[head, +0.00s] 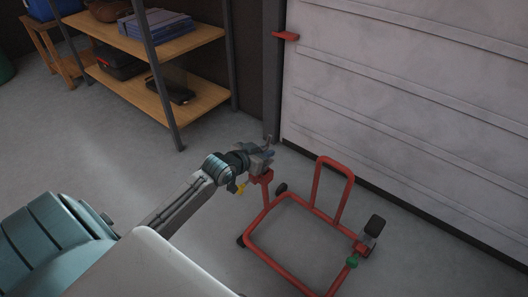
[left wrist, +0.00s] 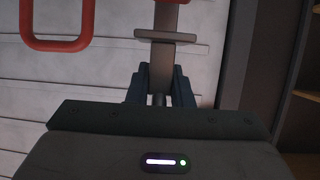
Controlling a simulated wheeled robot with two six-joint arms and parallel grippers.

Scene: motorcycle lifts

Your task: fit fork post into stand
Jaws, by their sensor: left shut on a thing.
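The stand is a red tubular floor frame (head: 278,263) with an upright red hoop (head: 351,177); a red hoop also hangs at the upper left of the left wrist view (left wrist: 24,30). In the left wrist view my left gripper (left wrist: 160,88) is shut on the grey fork post (left wrist: 162,62), which has a flat cross plate (left wrist: 166,37). Red parts show beside the post's far end. I cannot tell how deep the post sits. My right gripper is out of view.
A yellow knob (head: 240,189) shows by my left wrist. A black pad (head: 375,226) and a green knob (head: 353,262) are on the stand's right side. A shelf (head: 165,50) stands at the back left; a pale panelled door (head: 420,90) is behind.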

